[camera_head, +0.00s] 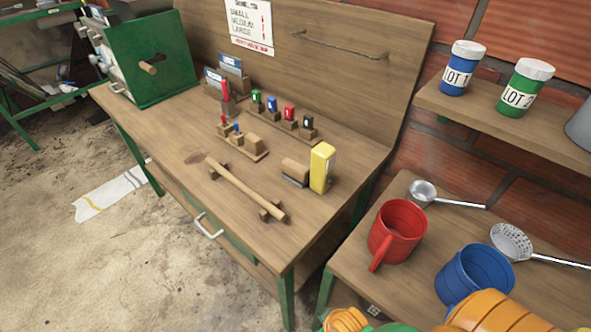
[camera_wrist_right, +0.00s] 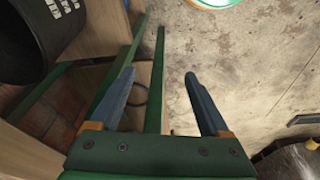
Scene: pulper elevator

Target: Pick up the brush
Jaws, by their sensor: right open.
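The brush (camera_head: 295,171) appears to be the small wooden block with a dark lower edge on the workbench, just left of a yellow upright block (camera_head: 321,168). My right gripper (camera_wrist_right: 160,78) is open and empty in the right wrist view, pointing down past a green table leg toward the floor. The brush is not visible in that view. Orange and green parts of my own arm show at the bottom of the head view, away from the brush. My left gripper is not in view.
A wooden bar on supports (camera_head: 245,187) lies in front of the brush on the workbench (camera_head: 185,160). A red mug (camera_head: 397,232) and blue mug (camera_head: 474,276) stand on the right side table. Small coloured bottles (camera_head: 289,113) stand behind. The bench's front left is clear.

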